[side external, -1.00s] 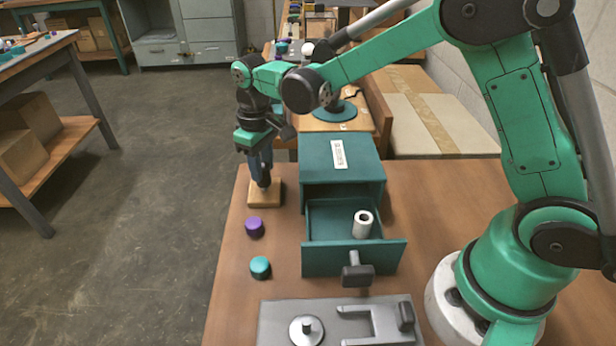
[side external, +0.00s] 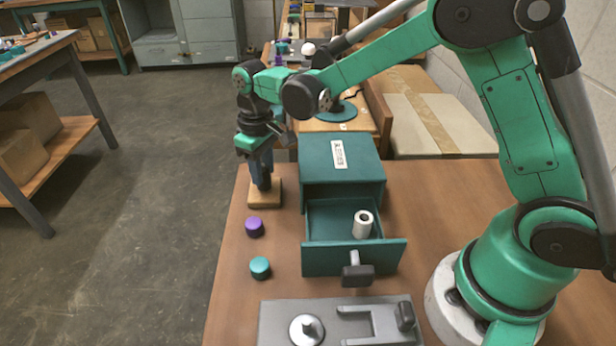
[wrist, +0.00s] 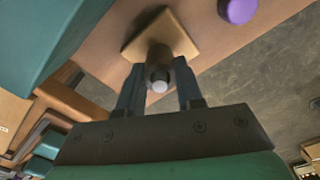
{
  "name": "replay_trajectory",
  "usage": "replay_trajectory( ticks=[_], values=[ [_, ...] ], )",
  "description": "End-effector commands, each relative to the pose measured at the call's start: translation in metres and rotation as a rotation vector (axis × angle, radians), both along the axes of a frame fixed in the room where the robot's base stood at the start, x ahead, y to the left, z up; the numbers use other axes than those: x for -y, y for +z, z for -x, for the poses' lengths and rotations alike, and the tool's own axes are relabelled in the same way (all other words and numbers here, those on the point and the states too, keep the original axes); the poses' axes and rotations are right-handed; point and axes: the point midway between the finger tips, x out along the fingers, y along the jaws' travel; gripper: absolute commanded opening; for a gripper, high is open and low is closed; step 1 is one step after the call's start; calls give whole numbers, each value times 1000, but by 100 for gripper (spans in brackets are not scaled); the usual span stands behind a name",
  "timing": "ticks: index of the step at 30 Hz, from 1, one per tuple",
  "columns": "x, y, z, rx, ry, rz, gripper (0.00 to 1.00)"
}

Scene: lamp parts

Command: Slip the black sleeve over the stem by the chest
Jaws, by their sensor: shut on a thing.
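In the wrist view, a square wooden base (wrist: 183,36) stands beside the chest. The black sleeve (wrist: 158,70) is between my fingertips, over the base. A pale rounded tip (wrist: 160,83), apparently the stem's top, shows at the sleeve's near end, so the sleeve appears to be around the stem. My gripper (wrist: 158,84) is shut on the sleeve. In the side view, my gripper (side external: 262,178) points down close above the wooden base (side external: 265,201). The fingers hide most of the sleeve and stem there, and the sleeve's exact height above the base cannot be told.
The teal chest (side external: 342,165) stands right of the base, its drawer (side external: 353,260) open with a white roll (side external: 363,224) inside. A purple cap (side external: 254,227) and a teal cap (side external: 260,267) lie in front. A grey plate (side external: 340,320) lies at the front edge.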

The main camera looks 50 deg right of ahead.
Motion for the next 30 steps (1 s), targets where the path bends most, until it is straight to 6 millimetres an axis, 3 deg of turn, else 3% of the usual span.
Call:
replay_trajectory(
  ticks=[30],
  values=[
    [0, -7, 0, 0, 0, 0, 0]
  ],
)
